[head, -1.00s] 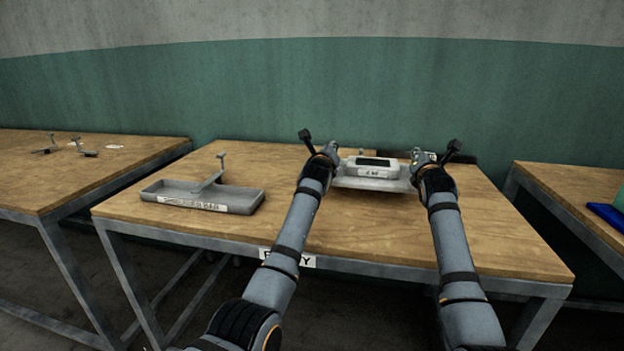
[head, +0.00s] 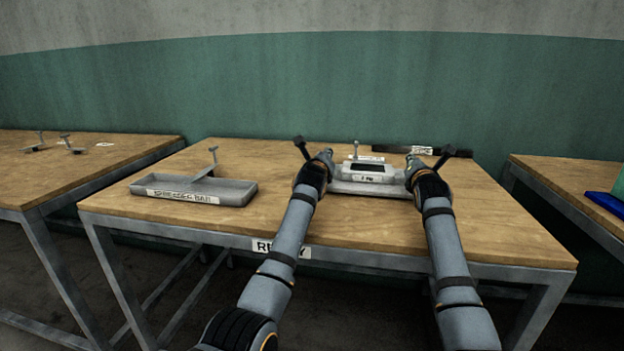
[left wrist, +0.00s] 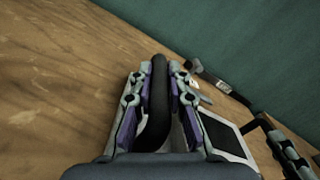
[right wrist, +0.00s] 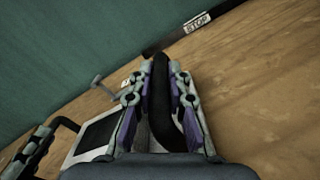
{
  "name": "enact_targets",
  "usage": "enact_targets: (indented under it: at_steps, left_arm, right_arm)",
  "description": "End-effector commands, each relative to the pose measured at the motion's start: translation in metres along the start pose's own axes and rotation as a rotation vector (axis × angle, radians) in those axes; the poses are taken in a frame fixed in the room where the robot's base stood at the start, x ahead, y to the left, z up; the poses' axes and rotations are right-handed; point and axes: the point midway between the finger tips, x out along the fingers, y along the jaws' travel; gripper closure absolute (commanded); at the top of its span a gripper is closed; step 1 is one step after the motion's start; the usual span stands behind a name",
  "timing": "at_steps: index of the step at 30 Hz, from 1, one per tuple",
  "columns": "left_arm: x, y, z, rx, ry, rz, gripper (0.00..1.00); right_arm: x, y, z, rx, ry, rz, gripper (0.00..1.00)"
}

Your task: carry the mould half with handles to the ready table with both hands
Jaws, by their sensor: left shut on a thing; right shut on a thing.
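The mould half (head: 366,189) is a light grey block on a wider plate, with a dark panel and a small label on its front. It is level over the rear right part of the ready table (head: 230,230), which bears a READY sign. Whether it touches the wood or hovers just above, I cannot tell. My left gripper (head: 324,157) is shut on its left black handle (left wrist: 158,110). My right gripper (head: 411,163) is shut on its right black handle (right wrist: 162,110). The fingers stand on both sides of each bar; the handles are mostly hidden in the head view.
A grey spreader bar tray (head: 150,190) with a part in it stands at the table's left. A dark STOP bar (head: 400,149) lies along the back edge; a small post (head: 355,147) stands behind the mould half. Side tables flank this one. The table's front middle is clear.

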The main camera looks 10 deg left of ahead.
Motion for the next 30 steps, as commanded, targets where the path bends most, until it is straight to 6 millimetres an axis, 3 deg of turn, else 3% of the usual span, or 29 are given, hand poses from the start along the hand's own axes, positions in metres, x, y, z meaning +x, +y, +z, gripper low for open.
enact_targets:
  at_steps: [1, 2, 7, 20, 30]
  left_arm:
    - [-0.001, 0.001, -0.002, 0.000, -0.008, -0.006, 1.00]
    - [0.000, 0.004, -0.006, 0.000, 0.000, 0.000, 0.82]
    - [0.000, 0.002, -0.003, 0.000, 0.000, 0.000, 0.61]
    - [-0.009, 0.002, -0.004, -0.002, -0.001, -0.001, 0.61]
    - [-0.073, 0.002, -0.005, -0.004, 0.001, -0.001, 0.61]
  right_arm:
    - [0.000, -0.001, -0.001, 0.001, -0.009, 0.006, 1.00]
    - [0.000, -0.004, -0.005, 0.000, -0.002, 0.000, 0.82]
    - [0.000, -0.002, -0.002, 0.000, -0.001, 0.000, 0.61]
    - [0.000, -0.002, -0.003, 0.000, 0.000, 0.000, 0.61]
    - [0.000, -0.002, -0.003, 0.000, 0.000, 0.000, 0.61]
